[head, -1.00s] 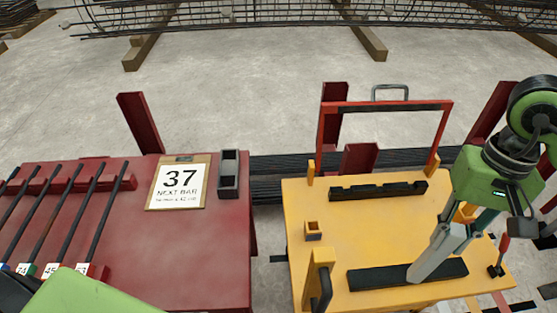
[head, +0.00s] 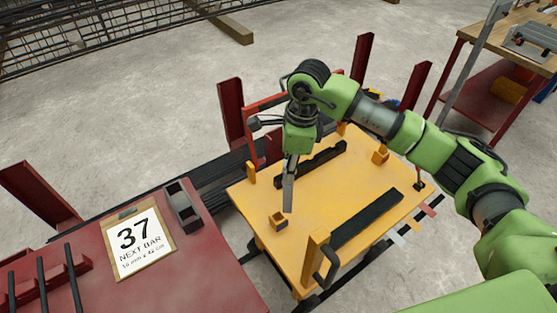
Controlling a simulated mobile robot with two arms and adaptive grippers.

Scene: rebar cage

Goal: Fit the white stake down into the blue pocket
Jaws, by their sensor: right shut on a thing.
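My right gripper (head: 292,162) points down over the near left part of the yellow cart top. My left gripper is not in view.
The yellow cart (head: 349,182) carries a black notched rail (head: 312,163), a long black block (head: 366,220) and an upright with a black handle (head: 326,262). A red table (head: 215,275) with a "37" sign (head: 138,243) and a grey holder (head: 184,206) stands to the left.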

